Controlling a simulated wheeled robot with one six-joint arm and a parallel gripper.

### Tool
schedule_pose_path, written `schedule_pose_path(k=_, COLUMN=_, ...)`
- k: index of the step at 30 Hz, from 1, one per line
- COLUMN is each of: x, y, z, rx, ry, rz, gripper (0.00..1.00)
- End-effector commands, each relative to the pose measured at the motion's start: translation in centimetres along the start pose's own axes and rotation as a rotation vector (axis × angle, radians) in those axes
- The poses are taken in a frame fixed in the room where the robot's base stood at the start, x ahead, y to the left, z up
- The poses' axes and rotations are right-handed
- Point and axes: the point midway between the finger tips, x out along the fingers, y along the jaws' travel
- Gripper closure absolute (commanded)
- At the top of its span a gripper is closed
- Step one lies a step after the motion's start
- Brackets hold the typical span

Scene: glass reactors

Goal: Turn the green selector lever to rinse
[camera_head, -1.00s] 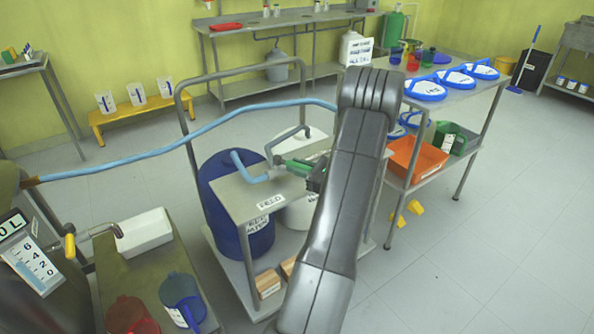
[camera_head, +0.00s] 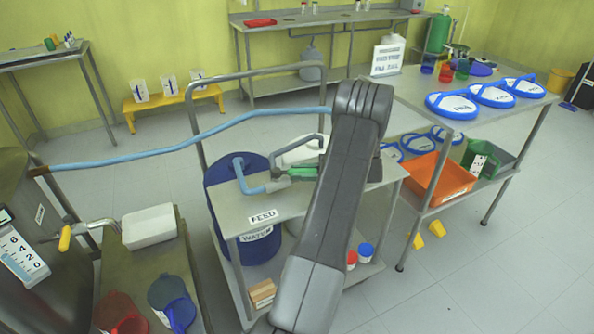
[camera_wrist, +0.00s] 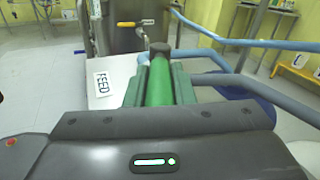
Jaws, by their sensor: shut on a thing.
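The green selector lever (camera_head: 300,172) sits on a pipe valve above the grey feed cart (camera_head: 290,205). In the wrist view the lever (camera_wrist: 160,82) runs away from my gripper (camera_wrist: 160,92), between its two green-grey fingers, with a dark round end at the far side. My gripper is shut on the lever; in the head view my arm hides most of it. A white FEED label (camera_head: 263,216) lies on the cart top, and it also shows left of the lever in the wrist view (camera_wrist: 102,82). No rinse label can be read; my arm covers part of the cart top.
A blue hose (camera_head: 190,145) runs left from the cart. A blue WATER drum (camera_head: 232,172) stands beneath the pipes. A bench with blue-rimmed lids (camera_head: 452,106) and an orange bin (camera_head: 438,182) stands close on the right.

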Motion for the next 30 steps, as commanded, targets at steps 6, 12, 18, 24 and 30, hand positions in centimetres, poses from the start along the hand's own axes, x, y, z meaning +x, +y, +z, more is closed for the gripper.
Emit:
schedule_pose_path(k=6, x=-0.19, y=0.07, z=-0.01, rx=-0.001, ry=-0.003, rz=0.012, gripper=1.0)
schedule_pose_path(k=12, x=-0.18, y=0.07, z=-0.01, rx=-0.001, ry=-0.003, rz=0.013, gripper=1.0)
schedule_pose_path(k=18, x=-0.16, y=0.06, z=-0.01, rx=-0.001, ry=-0.002, rz=0.012, gripper=0.6)
schedule_pose_path(k=24, x=-0.15, y=0.05, z=0.01, rx=-0.001, ry=-0.002, rz=0.012, gripper=0.56)
schedule_pose_path(k=30, x=-0.71, y=0.0, z=-0.02, rx=-0.002, ry=-0.002, rz=0.011, gripper=0.56)
